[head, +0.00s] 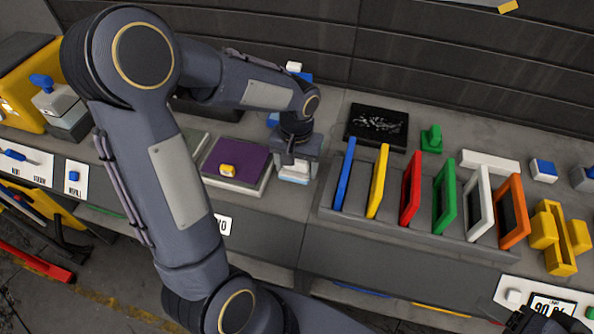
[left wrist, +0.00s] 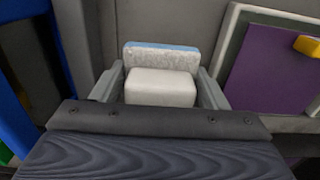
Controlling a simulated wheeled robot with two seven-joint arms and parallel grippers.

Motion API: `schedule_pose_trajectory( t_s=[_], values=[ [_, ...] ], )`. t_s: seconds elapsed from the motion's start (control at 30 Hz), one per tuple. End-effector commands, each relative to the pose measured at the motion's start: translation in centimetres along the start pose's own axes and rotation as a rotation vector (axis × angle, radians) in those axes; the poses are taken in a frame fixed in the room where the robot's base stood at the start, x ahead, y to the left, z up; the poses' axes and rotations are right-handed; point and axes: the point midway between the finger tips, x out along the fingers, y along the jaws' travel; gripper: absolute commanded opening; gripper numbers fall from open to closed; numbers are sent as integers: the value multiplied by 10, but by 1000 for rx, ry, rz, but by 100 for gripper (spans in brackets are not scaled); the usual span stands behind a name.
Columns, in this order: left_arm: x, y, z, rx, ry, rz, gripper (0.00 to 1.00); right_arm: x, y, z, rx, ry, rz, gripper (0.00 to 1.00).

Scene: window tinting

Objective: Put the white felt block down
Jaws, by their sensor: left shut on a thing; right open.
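My left gripper (head: 296,158) is low over the worktop, between the purple panel and the blue frame. Its fingers show on both sides of the white felt block (left wrist: 160,88) in the left wrist view, and it is shut on the block. A speckled white pad with a light blue edge (left wrist: 160,58) shows just beyond the grip. In the head view the block (head: 294,174) shows under the jaws, close to the worktop (head: 285,213); I cannot tell whether it touches. My right gripper (head: 537,320) is partly in view at the bottom right, open, away from the block.
The purple panel (head: 238,158) with a yellow piece (head: 228,171) lies to the left of the block. A rack of coloured frames, starting with the blue frame (head: 345,174), stands to the right. A black tray (head: 377,128) lies behind the rack. Bare worktop lies in front of the block.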

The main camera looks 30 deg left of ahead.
Motion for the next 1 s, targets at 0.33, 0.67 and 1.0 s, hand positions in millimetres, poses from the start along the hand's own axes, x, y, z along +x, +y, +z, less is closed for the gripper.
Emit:
schedule_pose_trajectory(
  t_s=[0.33,0.67,1.0],
  values=[
    [33,1,-2,0,-1,0,34,-1,0,0,0,0,0,58],
    [39,1,-2,1,0,0,34,4,2,2,0,0,0,58],
    [49,1,0,0,-9,-1,34,10,5,5,0,0,0,58]
  ],
)
